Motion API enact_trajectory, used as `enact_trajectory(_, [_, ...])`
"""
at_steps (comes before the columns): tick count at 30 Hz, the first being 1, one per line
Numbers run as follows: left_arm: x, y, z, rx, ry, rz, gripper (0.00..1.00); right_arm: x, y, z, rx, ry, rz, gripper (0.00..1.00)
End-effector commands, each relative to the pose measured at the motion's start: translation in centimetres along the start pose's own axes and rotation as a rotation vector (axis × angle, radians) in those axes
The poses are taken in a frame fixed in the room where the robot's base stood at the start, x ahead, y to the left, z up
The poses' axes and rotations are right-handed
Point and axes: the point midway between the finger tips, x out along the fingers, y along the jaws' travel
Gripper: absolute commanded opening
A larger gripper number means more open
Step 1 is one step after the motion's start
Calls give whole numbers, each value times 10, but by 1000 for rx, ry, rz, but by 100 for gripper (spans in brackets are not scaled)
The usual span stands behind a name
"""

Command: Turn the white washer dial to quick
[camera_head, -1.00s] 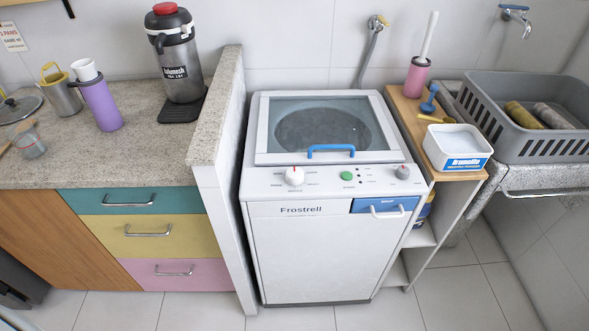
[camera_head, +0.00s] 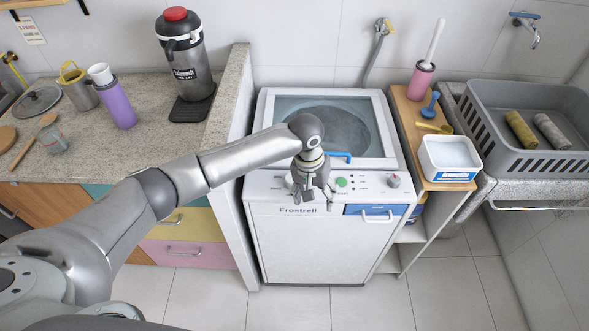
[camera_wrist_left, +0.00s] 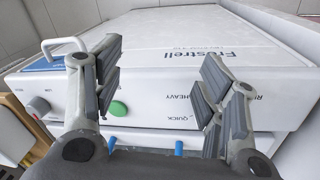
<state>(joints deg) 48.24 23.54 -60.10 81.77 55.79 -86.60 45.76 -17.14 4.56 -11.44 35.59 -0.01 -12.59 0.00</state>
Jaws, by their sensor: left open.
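The white washer (camera_head: 320,250) stands in the middle of the head view, with its control panel along the front of its top. My left gripper (camera_head: 314,197) is over the left part of this panel and points down. It covers the white dial, so I cannot see the dial or its setting. In the left wrist view my left gripper (camera_wrist_left: 165,85) is open, its fingers well apart with nothing visible held between them. The QUICK label (camera_wrist_left: 187,118) shows between the fingers. The white dial is not visible there either; the right-hand finger may hide it. My right gripper is not in view.
A green button (camera_head: 341,182) and a grey knob (camera_head: 393,180) sit right of the gripper on the panel. The blue lid handle (camera_head: 340,157) is just behind it. A granite counter (camera_head: 225,105) with a raised side wall is left; a wooden shelf (camera_head: 411,117) is right.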

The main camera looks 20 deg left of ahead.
Motion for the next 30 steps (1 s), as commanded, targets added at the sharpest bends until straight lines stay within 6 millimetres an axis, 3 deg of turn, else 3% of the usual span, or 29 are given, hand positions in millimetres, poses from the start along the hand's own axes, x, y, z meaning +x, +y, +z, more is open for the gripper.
enact_trajectory(1, [-17,-12,-15,-40,6,-29,65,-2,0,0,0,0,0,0])
enact_trajectory(6, [-62,-45,-46,-191,-1,-102,65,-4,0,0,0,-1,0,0])
enact_trajectory(9, [-81,-58,-56,-256,-1,-125,65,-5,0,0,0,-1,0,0])
enact_trajectory(13, [-90,-66,-61,-297,-3,-138,65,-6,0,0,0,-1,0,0])
enact_trajectory(20, [-67,-70,-60,-303,-5,-140,65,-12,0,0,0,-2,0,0])
enact_trajectory(30, [-5,-78,-59,-301,-3,-139,65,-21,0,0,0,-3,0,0])
